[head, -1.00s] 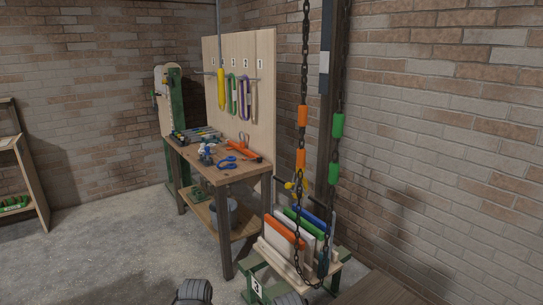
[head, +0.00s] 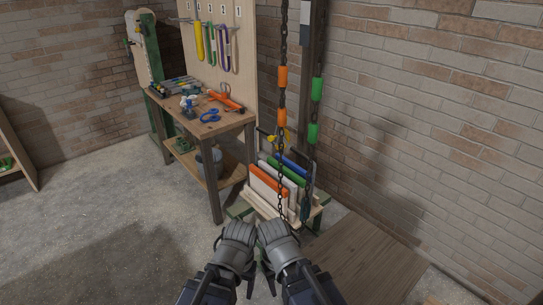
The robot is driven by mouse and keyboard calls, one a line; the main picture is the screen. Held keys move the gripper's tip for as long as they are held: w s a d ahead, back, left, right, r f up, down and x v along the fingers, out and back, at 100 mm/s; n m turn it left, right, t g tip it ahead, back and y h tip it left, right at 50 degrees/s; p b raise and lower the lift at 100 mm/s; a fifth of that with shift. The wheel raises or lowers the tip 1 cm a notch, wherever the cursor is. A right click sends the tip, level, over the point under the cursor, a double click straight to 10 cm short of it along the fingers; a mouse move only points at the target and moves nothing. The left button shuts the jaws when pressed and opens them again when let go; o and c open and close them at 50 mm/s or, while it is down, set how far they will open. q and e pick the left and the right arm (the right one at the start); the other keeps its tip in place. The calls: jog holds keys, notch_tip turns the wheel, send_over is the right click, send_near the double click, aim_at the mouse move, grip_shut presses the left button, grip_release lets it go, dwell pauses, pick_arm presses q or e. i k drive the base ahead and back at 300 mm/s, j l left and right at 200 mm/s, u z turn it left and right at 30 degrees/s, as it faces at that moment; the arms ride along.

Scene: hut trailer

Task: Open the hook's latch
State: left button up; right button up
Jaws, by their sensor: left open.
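A small yellow fitting (head: 280,135), possibly the hook, shows beside the orange-sleeved chain (head: 282,78); it is too small to make out a latch. The green-sleeved chain (head: 316,90) hangs just right of it, and both chains reach down to the panel rack. My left gripper (head: 238,244) is low in the middle of the head view, open, in front of and below the chains and apart from them. My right gripper (head: 278,243) is close beside it on the right; its fingers are not clear. I see nothing held in either gripper.
A rack of coloured panels (head: 270,182) stands under the chains. A workbench (head: 205,125) with tools stands to the left, below a wooden tool board (head: 228,70). A wooden platform (head: 365,255) lies on the right. The concrete floor (head: 120,215) at left is clear.

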aim_at(270, 138)
jog(key=i+j+z, duration=0.2)
jog(key=z, duration=0.2)
jog(key=i+j+z, duration=0.15)
jog(key=j+z, duration=0.15)
jog(key=z, duration=0.15)
jog(key=i+j+z, duration=0.1)
jog(key=j, duration=0.35)
jog(key=i+j, duration=0.2)
jog(key=j, duration=0.3)
jog(key=i+j+z, duration=0.15)
jog(key=j, duration=0.35)
jog(key=i+j+z, duration=0.1)
jog(key=j, duration=0.4)
jog(key=i+j, duration=0.1)
jog(key=j, duration=0.4)
jog(key=i+j, duration=0.1)
jog(key=j, duration=0.35)
